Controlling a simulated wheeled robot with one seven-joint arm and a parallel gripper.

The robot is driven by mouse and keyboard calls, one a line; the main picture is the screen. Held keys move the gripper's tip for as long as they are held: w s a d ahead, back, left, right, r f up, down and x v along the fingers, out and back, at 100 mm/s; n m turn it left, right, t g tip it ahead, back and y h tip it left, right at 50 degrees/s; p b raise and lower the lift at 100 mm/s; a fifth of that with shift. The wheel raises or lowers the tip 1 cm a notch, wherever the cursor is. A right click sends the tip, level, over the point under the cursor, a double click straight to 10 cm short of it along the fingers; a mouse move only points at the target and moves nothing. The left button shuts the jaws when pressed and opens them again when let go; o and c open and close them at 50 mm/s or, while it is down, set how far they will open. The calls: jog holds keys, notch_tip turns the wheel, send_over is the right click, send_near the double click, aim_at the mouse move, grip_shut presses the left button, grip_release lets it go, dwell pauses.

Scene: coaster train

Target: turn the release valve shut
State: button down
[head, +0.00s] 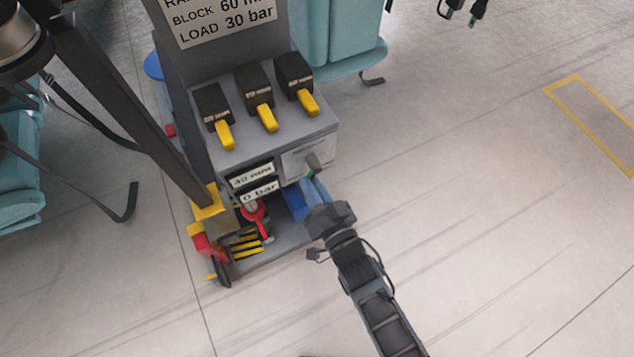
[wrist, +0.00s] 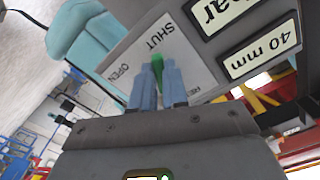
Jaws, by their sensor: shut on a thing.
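The release valve has a green handle (wrist: 157,61) on a pale plate (wrist: 190,62) marked SHUT and OPEN in the wrist view. In the head view the plate (head: 294,166) is on the right of the grey cabinet's front. My gripper (wrist: 158,78) is shut on the green handle, with one blue-grey finger on each side. The handle's tip shows between the fingers, near the word SHUT; its lower part is hidden. In the head view my gripper (head: 313,187) reaches up to the plate from below right.
Left of the plate are readouts (head: 251,176) of 40 mm and 0 bar. Several yellow levers (head: 267,117) stand on the cabinet top. A red part (head: 254,215) and yellow-striped base lie below. Teal seats (head: 337,40) stand behind. The floor at the right is clear.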

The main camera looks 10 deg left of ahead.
jog(key=shift+s+a+r+m+p, duration=0.15)
jog(key=shift+a+m, duration=0.05)
jog(key=shift+m, duration=0.55)
jog(key=shift+s+a+r+m+p, duration=0.1)
jog(key=shift+a+r+m+p, duration=0.05)
jog(key=shift+m, duration=0.6)
jog(key=c, duration=1.1)
grip_release()
jog(key=shift+c, duration=0.2)
jog(key=shift+s, duration=0.1)
jog(key=v, duration=0.7)
jog(key=shift+s+d, duration=0.2)
jog(key=shift+s, duration=0.05)
